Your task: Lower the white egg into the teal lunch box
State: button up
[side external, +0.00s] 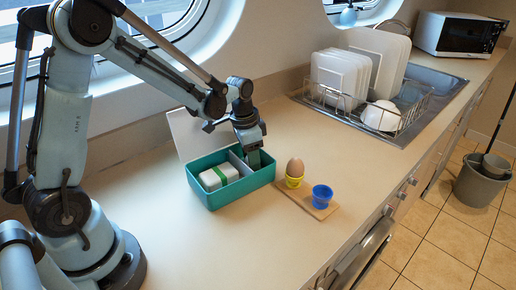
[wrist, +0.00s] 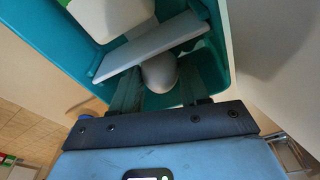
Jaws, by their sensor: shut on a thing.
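The teal lunch box (side external: 232,192) stands open on the counter, with its white lid (side external: 190,133) raised behind it. A divider (side external: 240,164) splits it; it also crosses the wrist view (wrist: 150,48). My gripper (side external: 254,160) points down into the right compartment. In the wrist view, my gripper (wrist: 158,82) is shut on the white egg (wrist: 160,72), which sits between the two fingers beside the divider, within the box walls. I cannot tell whether the egg touches the floor. The egg is hidden in the side view.
A white block with a green band (side external: 219,177) fills the left compartment. To the right, a brown egg (side external: 295,167) in a yellow cup and a blue cup (side external: 322,196) stand on a wooden board (side external: 306,202). A dish rack (side external: 375,115) is farther back. The front-left counter is clear.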

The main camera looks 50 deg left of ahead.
jog(key=o, duration=0.8)
jog(key=shift+c, duration=0.2)
notch_tip(320, 180, up, 12)
jog(key=s, duration=0.1)
jog(key=s+d+n+t, duration=0.4)
jog(key=s+t, duration=0.2)
jog(key=s, duration=0.5)
jog(key=shift+d+f+y, duration=0.2)
jog(key=shift+f+y, duration=0.1)
